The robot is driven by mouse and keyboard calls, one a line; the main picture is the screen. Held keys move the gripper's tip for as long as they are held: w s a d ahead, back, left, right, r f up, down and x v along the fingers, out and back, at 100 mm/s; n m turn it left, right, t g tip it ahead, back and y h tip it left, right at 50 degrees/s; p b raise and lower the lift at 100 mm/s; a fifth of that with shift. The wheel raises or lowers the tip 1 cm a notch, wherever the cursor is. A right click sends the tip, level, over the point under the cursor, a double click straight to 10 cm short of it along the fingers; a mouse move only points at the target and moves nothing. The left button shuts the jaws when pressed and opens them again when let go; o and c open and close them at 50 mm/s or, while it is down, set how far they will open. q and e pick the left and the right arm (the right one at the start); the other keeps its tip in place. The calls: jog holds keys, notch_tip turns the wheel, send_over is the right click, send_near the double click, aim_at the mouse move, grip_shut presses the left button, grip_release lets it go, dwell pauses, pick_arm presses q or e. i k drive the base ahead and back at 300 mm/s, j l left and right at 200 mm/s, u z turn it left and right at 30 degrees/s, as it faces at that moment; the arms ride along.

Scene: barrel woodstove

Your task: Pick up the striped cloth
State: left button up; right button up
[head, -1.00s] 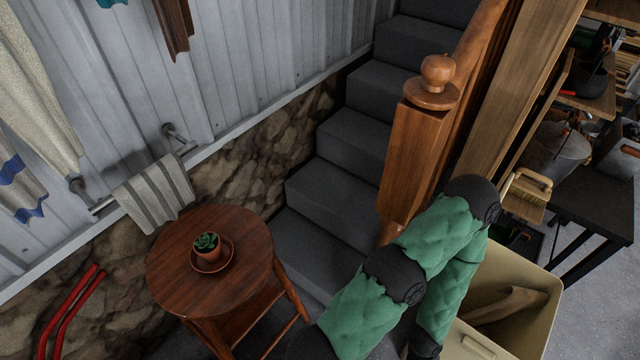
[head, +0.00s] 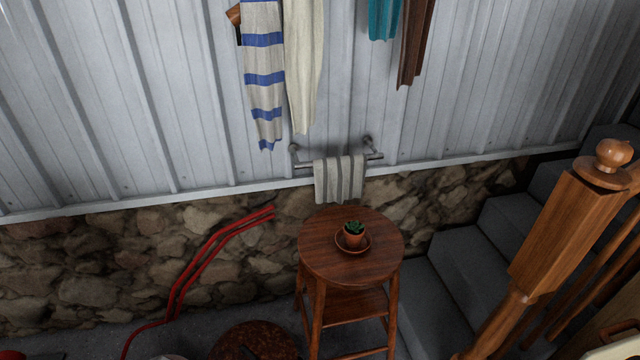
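A striped cloth (head: 338,180), pale with grey vertical stripes, hangs folded over a metal towel bar (head: 306,165) on the wall. It hangs just behind and above a round wooden stool (head: 351,262). Its lower edge is close to the far edge of the stool top. Neither of my grippers shows in the head view.
A small potted succulent (head: 353,233) stands on a saucer on the stool. A blue-striped scarf (head: 264,80) and a cream cloth (head: 303,65) hang above left. Red pipes (head: 205,257) run along the stone wall at left. Stairs and a wooden newel post (head: 560,225) stand at right.

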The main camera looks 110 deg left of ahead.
aim_at(338, 179)
jog(key=u, duration=3.8)
jog(key=i+l+u, duration=0.1)
jog(key=u, duration=0.4)
jog(key=l+u, duration=0.25)
jog(key=u, duration=0.25)
jog(key=i+l+u, duration=0.1)
jog(key=l+u, duration=0.15)
jog(key=u, duration=0.25)
